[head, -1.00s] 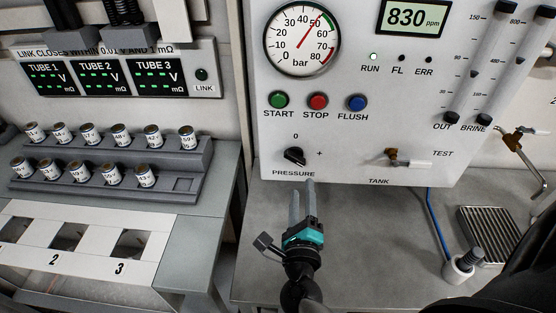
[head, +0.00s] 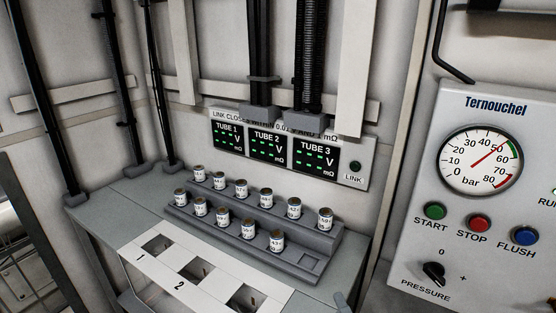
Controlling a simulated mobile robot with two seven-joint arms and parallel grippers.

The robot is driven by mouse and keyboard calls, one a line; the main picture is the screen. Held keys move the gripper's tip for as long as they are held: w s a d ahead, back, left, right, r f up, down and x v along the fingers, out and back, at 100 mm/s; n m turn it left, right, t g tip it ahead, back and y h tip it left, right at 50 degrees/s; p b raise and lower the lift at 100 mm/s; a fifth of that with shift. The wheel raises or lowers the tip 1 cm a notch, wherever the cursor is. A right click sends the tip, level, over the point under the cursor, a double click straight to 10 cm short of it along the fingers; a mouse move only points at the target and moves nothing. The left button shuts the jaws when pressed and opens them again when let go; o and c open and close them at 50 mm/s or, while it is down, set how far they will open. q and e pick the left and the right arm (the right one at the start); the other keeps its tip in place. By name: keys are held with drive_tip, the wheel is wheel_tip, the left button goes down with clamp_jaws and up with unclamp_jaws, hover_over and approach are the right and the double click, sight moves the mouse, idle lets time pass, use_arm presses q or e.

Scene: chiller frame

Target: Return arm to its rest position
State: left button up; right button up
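My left gripper is not in view. No held object shows.
A grey stepped rack (head: 180,212) with several small labelled cans stands on the bench at centre. A white panel (head: 213,270) with numbered openings lies in front. The white control panel (head: 400,235) with gauge, buttons and pressure knob (head: 433,273) is at right.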

drive_tip(key=s+a+f+n+g+y, duration=0.25)
drive_tip(key=s+f+n+g, duration=0.35)
drive_tip(key=n, duration=0.4)
drive_tip(key=s+d+f+n+g+h, duration=0.2)
drive_tip(key=s+d+n+g+h, duration=0.4)
drive_tip(key=s, duration=0.6)
wheel_tip(320, 180, down, 23)
drive_tip(key=s+g+b, duration=0.1)
drive_tip(key=g, duration=0.1)
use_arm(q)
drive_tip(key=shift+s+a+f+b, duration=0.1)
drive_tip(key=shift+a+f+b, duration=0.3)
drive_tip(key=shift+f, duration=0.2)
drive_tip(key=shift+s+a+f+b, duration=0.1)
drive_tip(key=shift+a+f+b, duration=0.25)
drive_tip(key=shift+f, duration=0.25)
use_arm(e)
drive_tip(key=s+d+f+g, duration=0.1)
drive_tip(key=s+d+f, duration=0.2)
drive_tip(key=s+f, duration=1.2)
drive_tip(key=shift+s+d+f+n+y, duration=0.2)
drive_tip(key=shift+s+n+y, duration=0.2)
drive_tip(key=shift+s, duration=0.15)
